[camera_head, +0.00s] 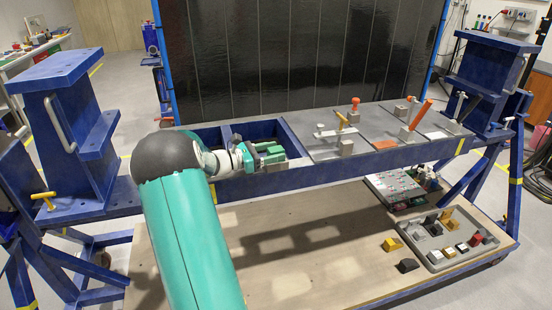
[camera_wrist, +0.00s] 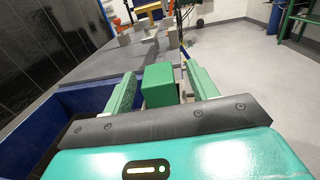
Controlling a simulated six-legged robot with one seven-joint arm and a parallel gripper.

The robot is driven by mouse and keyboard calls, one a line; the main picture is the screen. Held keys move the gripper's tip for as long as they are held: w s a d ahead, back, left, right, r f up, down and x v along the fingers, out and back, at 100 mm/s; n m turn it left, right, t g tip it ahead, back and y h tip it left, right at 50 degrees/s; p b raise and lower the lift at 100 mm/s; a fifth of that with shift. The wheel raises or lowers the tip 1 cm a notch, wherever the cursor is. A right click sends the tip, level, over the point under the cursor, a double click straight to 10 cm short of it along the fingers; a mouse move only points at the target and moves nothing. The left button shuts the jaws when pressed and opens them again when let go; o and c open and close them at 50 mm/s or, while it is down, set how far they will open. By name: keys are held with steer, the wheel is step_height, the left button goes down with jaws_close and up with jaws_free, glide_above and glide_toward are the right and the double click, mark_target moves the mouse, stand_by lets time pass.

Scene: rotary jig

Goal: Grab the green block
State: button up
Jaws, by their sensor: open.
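The green block (camera_wrist: 159,86) shows in the wrist view as a small box between the two green fingers of my gripper (camera_wrist: 160,73). A gap shows on each side of it, so the fingers are open around it and do not visibly grip it. In the head view my gripper (camera_head: 272,153) is low over the left part of the blue bench frame. There the block is hard to tell apart from the fingers, which are also green. What the block rests on is hidden.
The blue frame (camera_head: 232,187) has an open bay by my gripper. Grey plates with clamps (camera_head: 346,147) and an orange handle (camera_head: 421,114) stand to the right. A grey tray (camera_head: 447,258) with several blocks lies on the lower wooden shelf (camera_head: 300,262). A dark panel rises behind.

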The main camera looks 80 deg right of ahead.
steer(key=shift+s+d, duration=0.45)
steer(key=shift+s, duration=0.05)
jaws_close()
steer(key=shift+r, duration=0.1)
